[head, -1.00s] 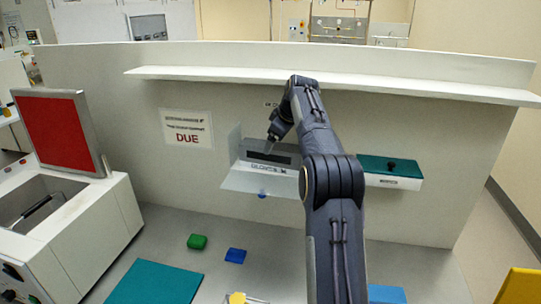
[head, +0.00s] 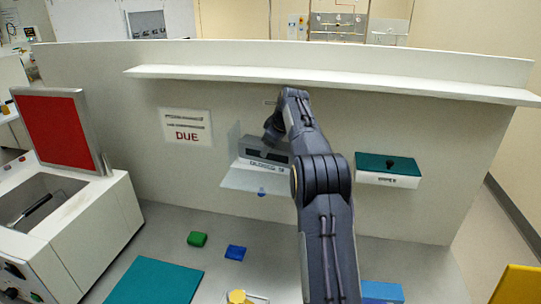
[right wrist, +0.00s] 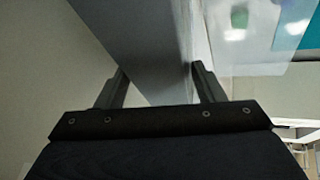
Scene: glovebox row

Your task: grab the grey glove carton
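The grey glove carton (head: 250,163), with lettering on its front and a dark opening, sits in a holder on the back wall, behind a clear flap (head: 240,181). My right arm reaches over its right part and hides some of it. In the head view my right gripper's fingers are hidden at the carton. In the right wrist view the two fingers of my right gripper (right wrist: 160,82) stand apart, one on each side of a grey surface, likely the carton (right wrist: 145,35). Whether they press on it cannot be told. My left gripper is not in view.
A white box with a teal lid (head: 388,168) is on the wall to the right. A shelf (head: 330,79) runs above. A bin with a red panel (head: 52,130) stands left.

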